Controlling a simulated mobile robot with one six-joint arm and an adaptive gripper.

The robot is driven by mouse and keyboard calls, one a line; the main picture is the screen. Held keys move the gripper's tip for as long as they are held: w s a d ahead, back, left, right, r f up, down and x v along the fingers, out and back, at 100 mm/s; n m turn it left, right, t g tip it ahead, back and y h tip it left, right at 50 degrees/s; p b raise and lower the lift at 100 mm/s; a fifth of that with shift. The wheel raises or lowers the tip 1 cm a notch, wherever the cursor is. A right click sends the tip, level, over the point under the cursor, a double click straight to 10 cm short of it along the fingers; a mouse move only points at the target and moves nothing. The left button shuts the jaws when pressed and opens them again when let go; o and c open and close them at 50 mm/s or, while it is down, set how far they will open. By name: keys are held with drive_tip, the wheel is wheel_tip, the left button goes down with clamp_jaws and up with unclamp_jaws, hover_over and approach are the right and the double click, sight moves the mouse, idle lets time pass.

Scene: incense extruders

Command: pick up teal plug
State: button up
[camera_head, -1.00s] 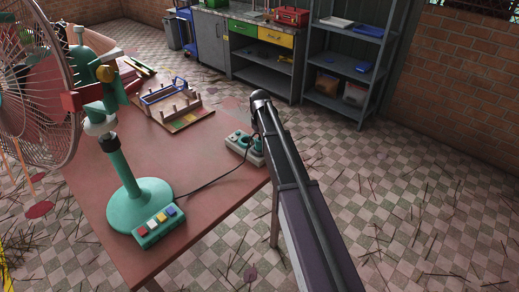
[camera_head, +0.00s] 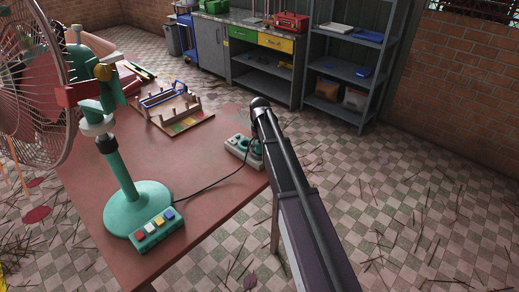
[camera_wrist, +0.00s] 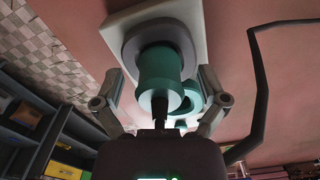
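The teal plug (camera_wrist: 160,72) fills the middle of the wrist view, with a dark stem at its near end. Its far end meets a round grey socket on a pale power strip (camera_wrist: 192,22). My gripper (camera_wrist: 160,84) is open, with one finger on each side of the plug and a visible gap on both sides. A second teal round piece (camera_wrist: 190,98) shows just behind it to the right. In the head view the power strip (camera_head: 232,148) lies at the table's right edge with teal parts on it; my arm hides the gripper there.
A teal fan base (camera_head: 125,205) with coloured buttons stands on the red table (camera_head: 185,210). A dark cord (camera_head: 205,188) runs from it to the strip. A wooden rack (camera_head: 178,112) sits behind. Grey shelves (camera_head: 345,70) stand beyond the table.

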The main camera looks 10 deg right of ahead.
drive_tip(key=c, duration=1.2)
drive_tip(key=shift+o, duration=0.2)
drive_tip(key=shift+r, duration=0.1)
wheel_tip(320, 180, up, 3)
drive_tip(key=p, duration=0.2)
drive_tip(key=shift+f+p, duration=0.2)
drive_tip(key=shift+p, duration=0.2)
drive_tip(key=s+d+r+p, duration=0.2)
drive_tip(key=s, duration=1.4)
drive_tip(key=shift+d+r, duration=0.1)
drive_tip(key=shift+d, duration=0.05)
